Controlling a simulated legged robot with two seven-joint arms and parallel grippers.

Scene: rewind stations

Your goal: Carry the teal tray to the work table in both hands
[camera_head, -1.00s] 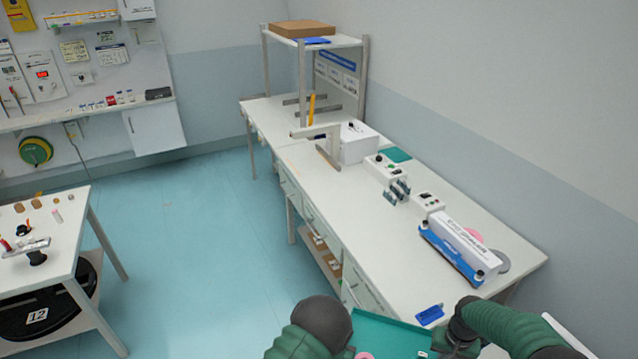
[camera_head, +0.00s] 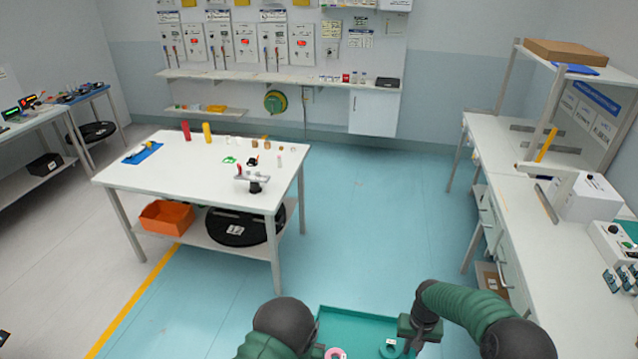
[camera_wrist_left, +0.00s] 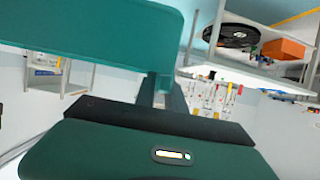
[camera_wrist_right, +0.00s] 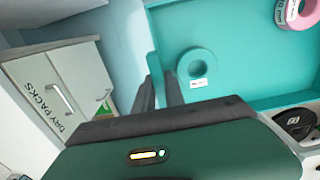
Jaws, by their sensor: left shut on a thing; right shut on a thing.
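The teal tray (camera_head: 355,322) is at the bottom centre of the head view, held off the floor between my two arms. A pink ring (camera_head: 335,353) and a teal ring (camera_head: 389,350) lie in it; both also show in the right wrist view, the pink one (camera_wrist_right: 296,12) and the teal one (camera_wrist_right: 196,68). My right gripper (camera_wrist_right: 163,88) is shut on the tray's wall. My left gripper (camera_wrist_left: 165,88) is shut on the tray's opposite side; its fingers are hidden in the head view. A white table (camera_head: 205,180) stands ahead to the left, apart from the tray.
The white table carries a blue mat (camera_head: 143,153), red and yellow cylinders and small parts; an orange bin (camera_head: 166,217) is on its lower shelf. A long white bench (camera_head: 560,240) runs along the right. Blue floor (camera_head: 365,220) between them is clear.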

